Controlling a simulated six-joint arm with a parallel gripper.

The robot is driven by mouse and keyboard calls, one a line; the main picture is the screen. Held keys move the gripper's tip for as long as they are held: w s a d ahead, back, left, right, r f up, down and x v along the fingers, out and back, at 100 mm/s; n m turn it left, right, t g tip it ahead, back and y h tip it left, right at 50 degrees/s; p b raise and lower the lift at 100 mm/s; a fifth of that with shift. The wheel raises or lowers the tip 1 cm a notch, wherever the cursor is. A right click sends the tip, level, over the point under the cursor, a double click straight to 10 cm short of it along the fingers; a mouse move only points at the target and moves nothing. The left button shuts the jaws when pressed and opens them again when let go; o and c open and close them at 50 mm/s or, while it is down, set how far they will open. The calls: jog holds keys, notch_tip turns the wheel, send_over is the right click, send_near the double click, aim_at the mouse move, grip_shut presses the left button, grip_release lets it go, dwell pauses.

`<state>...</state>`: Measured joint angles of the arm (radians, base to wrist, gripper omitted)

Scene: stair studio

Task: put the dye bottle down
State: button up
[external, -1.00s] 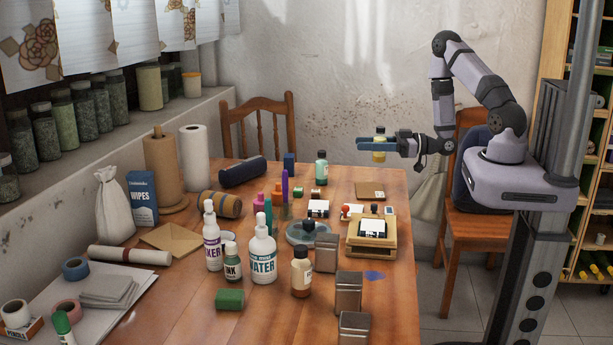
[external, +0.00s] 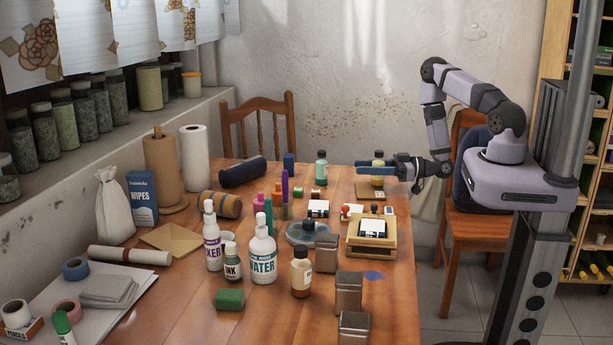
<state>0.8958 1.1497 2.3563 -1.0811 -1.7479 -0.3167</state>
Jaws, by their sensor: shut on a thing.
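The dye bottle (external: 378,180) is a small bottle with yellow contents. It is upright between the fingers of my gripper (external: 378,170), which is shut on it near its top. It is at the far right part of the table, at or just above the brown square pad (external: 369,190). I cannot tell whether its base touches the pad. The blue fingers hide part of the bottle.
A green bottle (external: 321,168) stands to the left of my gripper. In front are a wooden box (external: 371,246), a red-topped stamp (external: 346,211) and several small items. Metal tins (external: 348,292) stand near the right table edge.

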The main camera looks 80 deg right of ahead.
jog(key=shift+f, duration=0.3)
jog(key=shift+f, duration=0.2)
jog(key=o, duration=1.2)
jog(key=shift+c, duration=0.2)
jog(key=shift+r, duration=0.1)
jog(key=shift+r, duration=0.2)
jog(key=shift+s+d+f, duration=0.15)
jog(key=shift+s+f, duration=0.05)
jog(key=shift+s, duration=0.4)
jog(key=shift+s+d+r+b, duration=0.1)
jog(key=shift+s+d+b, duration=0.25)
jog(key=shift+s, duration=1.4)
jog(key=shift+s+d+f+b, duration=0.15)
jog(key=shift+s+b, duration=0.3)
jog(key=shift+s, duration=1.35)
jog(key=shift+s+d+r+b, duration=0.15)
jog(key=shift+s+d+b, duration=0.2)
jog(key=shift+s, duration=1.4)
